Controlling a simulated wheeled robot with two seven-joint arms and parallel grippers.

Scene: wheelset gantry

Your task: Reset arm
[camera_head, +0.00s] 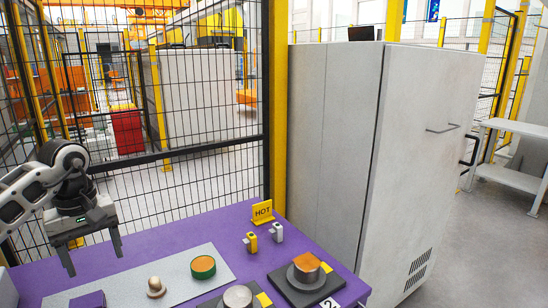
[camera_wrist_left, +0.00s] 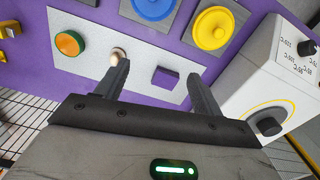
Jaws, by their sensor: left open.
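My left gripper (camera_head: 93,262) hangs at the left of the camera_head view, its two fingers apart and pointing down over the left part of the purple table (camera_head: 140,262). Nothing shows between the fingers. In the left wrist view the fingers (camera_wrist_left: 160,75) are also spread. Past them lies a grey plate (camera_wrist_left: 100,38) with a green and orange cylinder (camera_wrist_left: 70,43), a small beige knob-like piece (camera_wrist_left: 117,54) and a purple block (camera_wrist_left: 165,78). The gripper appears apart from these pieces. My right gripper is in neither view.
A HOT sign (camera_head: 262,212), small yellow (camera_head: 250,243) and grey (camera_head: 277,231) blocks, and an orange-topped cylinder (camera_head: 307,264) stand on the table. A black mesh fence (camera_head: 205,110) and grey cabinet (camera_head: 400,150) stand behind. A white dial box (camera_wrist_left: 262,85) is right in the wrist view.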

